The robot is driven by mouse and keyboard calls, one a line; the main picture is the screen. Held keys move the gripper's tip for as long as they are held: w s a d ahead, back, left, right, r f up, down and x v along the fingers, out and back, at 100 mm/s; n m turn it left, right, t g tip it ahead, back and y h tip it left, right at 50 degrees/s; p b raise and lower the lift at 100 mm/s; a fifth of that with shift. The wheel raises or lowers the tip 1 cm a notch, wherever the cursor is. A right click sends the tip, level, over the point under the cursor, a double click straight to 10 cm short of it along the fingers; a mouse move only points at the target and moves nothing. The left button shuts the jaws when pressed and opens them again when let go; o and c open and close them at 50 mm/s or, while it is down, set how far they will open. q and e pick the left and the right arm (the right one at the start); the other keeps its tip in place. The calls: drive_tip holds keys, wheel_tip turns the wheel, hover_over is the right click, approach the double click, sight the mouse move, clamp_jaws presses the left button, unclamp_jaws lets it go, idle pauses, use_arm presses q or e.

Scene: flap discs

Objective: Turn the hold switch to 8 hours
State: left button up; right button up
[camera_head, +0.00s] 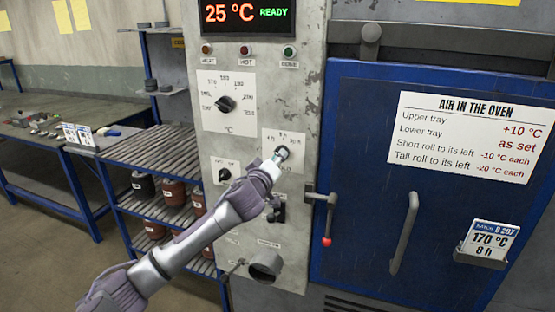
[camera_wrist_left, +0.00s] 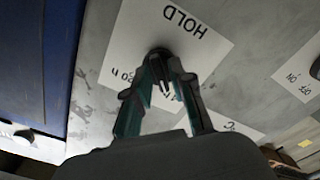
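The hold switch (camera_wrist_left: 158,52) is a small dark knob on a white plate marked HOLD (camera_wrist_left: 197,42) on the oven's grey panel. In the head view the plate (camera_head: 297,137) shows at the panel's right side, and my gripper covers most of the knob. My left gripper (camera_head: 281,154) reaches it from the lower left. In the wrist view its two dark green fingers (camera_wrist_left: 166,70) converge on the knob, one on each side, seemingly closed on it. The fingers hide part of the scale, and I cannot read the knob's pointer. My right gripper is not in view.
A temperature dial (camera_head: 226,103) and a smaller dial (camera_head: 224,174) sit left of the plate. A red-tipped latch (camera_head: 327,225) and a blue door (camera_head: 363,130) stand to the right. The display (camera_head: 247,14) reads 25 °C READY.

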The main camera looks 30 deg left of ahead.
use_arm(q)
clamp_jaws()
drive_tip(key=shift+m, duration=0.4)
drive_tip(key=m+p, duration=0.1)
drive_tip(key=m, duration=0.7)
drive_tip(key=shift+f+p, duration=0.1)
drive_tip(key=shift+p, duration=0.2)
drive_tip(key=shift+o, duration=2.1)
unclamp_jaws()
drive_tip(key=shift+a, duration=0.1)
drive_tip(key=shift+s, duration=0.1)
